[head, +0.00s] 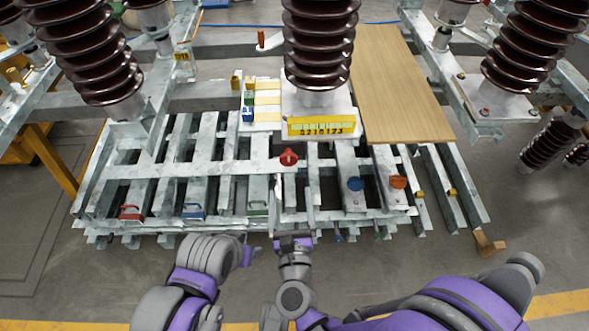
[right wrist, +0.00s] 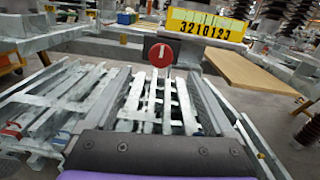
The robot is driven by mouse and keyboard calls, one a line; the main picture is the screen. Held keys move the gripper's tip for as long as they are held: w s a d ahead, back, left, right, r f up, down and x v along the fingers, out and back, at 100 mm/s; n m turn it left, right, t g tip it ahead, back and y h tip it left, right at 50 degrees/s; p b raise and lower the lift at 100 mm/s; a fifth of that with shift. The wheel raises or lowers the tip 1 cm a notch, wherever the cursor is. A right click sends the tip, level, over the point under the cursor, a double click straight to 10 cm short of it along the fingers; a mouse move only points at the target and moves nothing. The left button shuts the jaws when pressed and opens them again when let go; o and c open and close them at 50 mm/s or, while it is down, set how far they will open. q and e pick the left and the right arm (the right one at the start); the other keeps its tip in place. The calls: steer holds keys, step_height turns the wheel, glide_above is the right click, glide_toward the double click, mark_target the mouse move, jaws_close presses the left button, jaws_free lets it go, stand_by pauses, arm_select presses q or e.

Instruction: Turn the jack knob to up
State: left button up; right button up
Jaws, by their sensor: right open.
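A round red knob (head: 289,157) sits on the front of the steel frame, below the yellow number scale (head: 322,125). In the right wrist view the red knob (right wrist: 162,55) is ahead and above, with a white line that looks about upright. My right gripper (head: 295,242) is open and empty, in front of the frame and apart from the knob. My left gripper (head: 248,255) is just left of it, also apart from the frame; its jaw opening is not clear. No label on the knob is readable.
A blue knob (head: 355,184) and an orange knob (head: 398,182) sit to the right. Red (head: 131,213), blue (head: 193,211) and green (head: 258,207) handles line the frame's lower front. A wooden board (head: 400,85) lies at right. Brown insulators (head: 320,45) stand above.

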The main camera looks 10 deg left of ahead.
mark_target(289, 162)
steer(key=shift+m, duration=0.5)
steer(key=x, duration=1)
steer(key=shift+w+f+p, duration=0.25)
steer(key=shift+w+p, duration=0.05)
steer(key=shift+p, duration=0.1)
steer(key=shift+c, duration=0.3)
steer(key=c, duration=1.3)
